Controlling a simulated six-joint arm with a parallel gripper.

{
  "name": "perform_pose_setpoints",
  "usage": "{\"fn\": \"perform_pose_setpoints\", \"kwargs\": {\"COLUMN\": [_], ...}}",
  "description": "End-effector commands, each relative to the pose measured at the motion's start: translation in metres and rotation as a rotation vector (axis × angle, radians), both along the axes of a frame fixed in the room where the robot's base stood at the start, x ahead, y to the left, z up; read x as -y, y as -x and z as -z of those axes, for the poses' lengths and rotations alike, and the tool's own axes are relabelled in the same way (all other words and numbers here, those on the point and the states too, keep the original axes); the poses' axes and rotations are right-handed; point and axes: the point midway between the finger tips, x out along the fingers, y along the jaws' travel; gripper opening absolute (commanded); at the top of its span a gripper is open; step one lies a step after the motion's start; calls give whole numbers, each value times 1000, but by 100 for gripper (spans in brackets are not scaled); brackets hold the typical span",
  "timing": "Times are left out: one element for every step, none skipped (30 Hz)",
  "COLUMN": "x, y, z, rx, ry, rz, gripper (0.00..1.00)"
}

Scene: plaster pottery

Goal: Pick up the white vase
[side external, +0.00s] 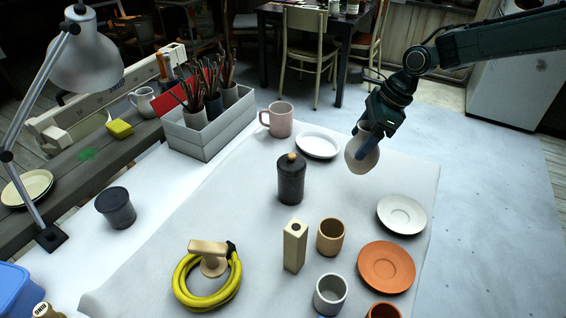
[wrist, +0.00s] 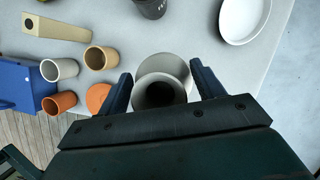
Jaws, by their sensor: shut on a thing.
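The white vase (side external: 360,157) is a rounded, pale piece held in the air above the right side of the table in the side view. My gripper (side external: 366,140) is shut on it, with a finger across its front. In the wrist view the vase (wrist: 159,92) sits between the two fingers of my gripper (wrist: 161,86), its round dark mouth facing the camera. Its lower body is hidden in the wrist view. A pale saucer (side external: 402,214) lies on the table to the lower right of the vase.
A white dish (side external: 318,145), a pink mug (side external: 280,119) and a dark lidded jar (side external: 291,180) stand left of the vase. Cups and an orange saucer (side external: 386,266) are nearer the front. A grey crate (side external: 207,139) stands at the back left.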

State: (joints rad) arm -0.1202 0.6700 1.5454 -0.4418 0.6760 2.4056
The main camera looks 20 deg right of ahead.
Motion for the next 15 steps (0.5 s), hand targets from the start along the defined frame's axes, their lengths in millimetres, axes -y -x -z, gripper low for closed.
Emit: {"fn": "perform_pose_setpoints", "kwargs": {"x": [0, 0, 0, 0, 0, 0, 0, 0, 0, 0, 0, 0, 0, 0, 0], "y": [-2, -1, -1, -1, -1, -1, -1, -1, -1, -1, -1, -1, -1, -1, -1], "z": [-14, -20, -28, -34, -39, -46, -51, -55, -60, -64, -67, -71, -74, -76, -78], "rx": [7, 6, 7, 6, 7, 5, 6, 6, 5, 4, 4, 4, 4, 4, 3], "ry": [-1, -1, -1, -1, -2, -1, -1, -1, -1, -2, -1, -1, -2, -2, -1], "rz": [0, 1, 0, -1, 0, 1, 0, 0, 1, 0, 0, 0, 0, 0, 0], "gripper": [37, 37, 37, 37, 37, 37, 37, 37, 37, 37, 37, 37, 37, 37, 36]}}
